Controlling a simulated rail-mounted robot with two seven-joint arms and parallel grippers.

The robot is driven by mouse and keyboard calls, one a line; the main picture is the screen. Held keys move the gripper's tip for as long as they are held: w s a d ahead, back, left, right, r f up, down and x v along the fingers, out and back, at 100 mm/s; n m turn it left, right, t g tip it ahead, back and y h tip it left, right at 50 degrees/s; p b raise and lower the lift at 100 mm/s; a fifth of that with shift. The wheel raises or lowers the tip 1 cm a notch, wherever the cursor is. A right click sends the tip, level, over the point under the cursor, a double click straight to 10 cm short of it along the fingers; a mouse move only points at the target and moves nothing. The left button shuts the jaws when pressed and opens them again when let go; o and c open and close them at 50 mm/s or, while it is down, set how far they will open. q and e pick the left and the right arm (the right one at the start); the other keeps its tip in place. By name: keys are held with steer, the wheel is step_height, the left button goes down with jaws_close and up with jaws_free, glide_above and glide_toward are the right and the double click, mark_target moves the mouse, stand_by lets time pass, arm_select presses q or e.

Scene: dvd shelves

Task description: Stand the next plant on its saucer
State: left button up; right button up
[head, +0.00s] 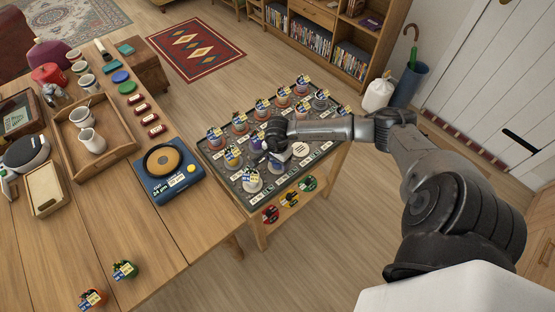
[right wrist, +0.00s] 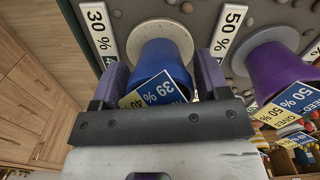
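The grey plant tray (head: 318,132) stands on a small wooden stand, with several tagged pots on it. My right gripper (head: 268,142) reaches over its middle. My left gripper is not in view.
Neighbouring pots crowd my right gripper. A DVD shelf (head: 310,40) stands behind.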

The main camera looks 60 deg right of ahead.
steer(key=shift+o, duration=1.2)
steer(key=shift+r, duration=0.1)
